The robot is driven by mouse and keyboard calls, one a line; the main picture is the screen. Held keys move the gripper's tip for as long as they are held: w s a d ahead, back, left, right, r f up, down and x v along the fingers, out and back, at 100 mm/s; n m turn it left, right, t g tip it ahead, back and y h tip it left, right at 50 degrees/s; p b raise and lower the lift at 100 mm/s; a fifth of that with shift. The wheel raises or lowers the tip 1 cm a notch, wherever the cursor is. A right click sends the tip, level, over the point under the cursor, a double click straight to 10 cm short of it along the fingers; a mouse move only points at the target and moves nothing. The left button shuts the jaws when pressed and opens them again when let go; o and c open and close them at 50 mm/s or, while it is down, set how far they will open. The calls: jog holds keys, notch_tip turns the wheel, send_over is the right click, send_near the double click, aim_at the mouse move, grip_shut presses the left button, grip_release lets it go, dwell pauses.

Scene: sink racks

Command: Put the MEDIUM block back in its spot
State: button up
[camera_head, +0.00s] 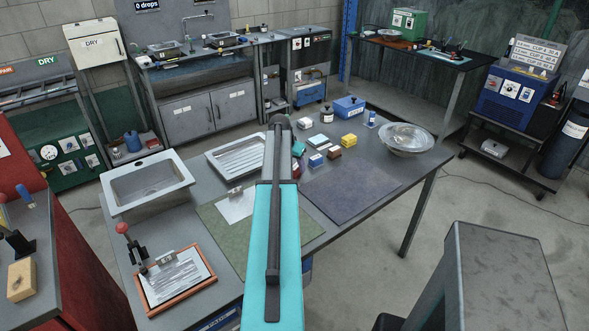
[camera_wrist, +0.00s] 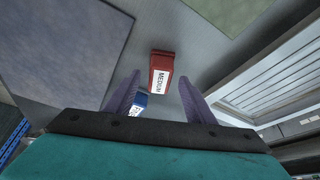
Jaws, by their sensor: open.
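The MEDIUM block (camera_wrist: 161,72) is red with a white label and lies on the grey bench top in the wrist view. My gripper (camera_wrist: 160,77) is open and empty, with its two purple fingers pointing toward the block from either side; I cannot tell the gap in height. A blue block (camera_wrist: 139,103) with a white label shows between the fingers, partly hidden by the left one. In the head view my arm hides the gripper, and a bit of red (camera_head: 296,169) shows beside it, probably the same block. I cannot make out an empty spot for the block.
The bench also holds a white basin (camera_head: 117,193), a ribbed tray (camera_head: 216,160), a dark mat (camera_head: 350,190), a green mat (camera_head: 225,245) and a glass bowl (camera_head: 408,140). A blue block (camera_head: 316,160), a brown block (camera_head: 334,153) and a yellow block (camera_head: 349,140) stand close to my arm.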

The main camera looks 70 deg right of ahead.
jog(key=b+v, duration=0.2)
jog(key=v, duration=0.7)
jog(key=shift+r, duration=0.4)
jog(key=shift+a, duration=0.1)
dwell(0.4)
